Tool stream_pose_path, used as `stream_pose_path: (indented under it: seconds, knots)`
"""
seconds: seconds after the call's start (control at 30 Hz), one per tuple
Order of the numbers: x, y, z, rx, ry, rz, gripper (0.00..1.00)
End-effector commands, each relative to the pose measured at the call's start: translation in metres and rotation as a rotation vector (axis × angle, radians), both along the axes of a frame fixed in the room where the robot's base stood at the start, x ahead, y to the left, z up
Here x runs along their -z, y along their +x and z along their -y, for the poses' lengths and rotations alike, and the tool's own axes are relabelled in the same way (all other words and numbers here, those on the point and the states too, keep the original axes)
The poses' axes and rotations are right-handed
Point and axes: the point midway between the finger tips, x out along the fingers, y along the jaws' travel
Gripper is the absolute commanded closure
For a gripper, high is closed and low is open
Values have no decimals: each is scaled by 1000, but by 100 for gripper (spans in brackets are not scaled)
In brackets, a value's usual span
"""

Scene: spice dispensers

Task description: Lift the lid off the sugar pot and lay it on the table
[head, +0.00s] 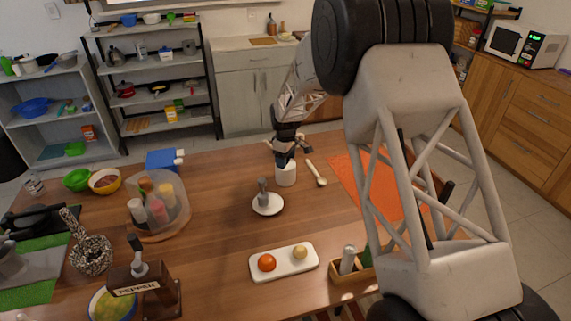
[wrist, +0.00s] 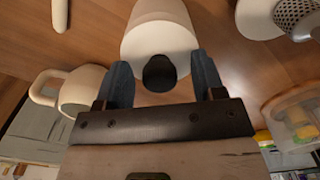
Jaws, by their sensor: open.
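The white sugar pot (head: 286,176) stands upright on the wooden table, below my gripper. In the wrist view the pot (wrist: 163,12) is at the top middle, with its pale round lid (wrist: 150,42) on it. The lid's dark knob (wrist: 159,74) sits between my fingers. My gripper (wrist: 162,76) is open, one blue-grey finger on each side of the knob, with gaps showing. In the head view my gripper (head: 285,160) hides the lid.
A white plate with a grey grater (head: 263,193) stands in front left of the pot. A pale spoon (head: 316,173) lies just right. A cream mug (wrist: 80,92) shows left in the wrist view. The table has bare wood (head: 225,235) at front left.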

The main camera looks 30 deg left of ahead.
Motion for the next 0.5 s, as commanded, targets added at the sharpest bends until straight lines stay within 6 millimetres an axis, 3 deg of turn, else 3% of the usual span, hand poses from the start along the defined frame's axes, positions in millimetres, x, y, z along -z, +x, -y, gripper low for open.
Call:
stream_pose_path:
  seconds: [0.17, 0.5]
  knots:
    - [0, 0, 0, 0, 0, 0, 37]
    - [0, 0, 0, 0, 0, 0, 88]
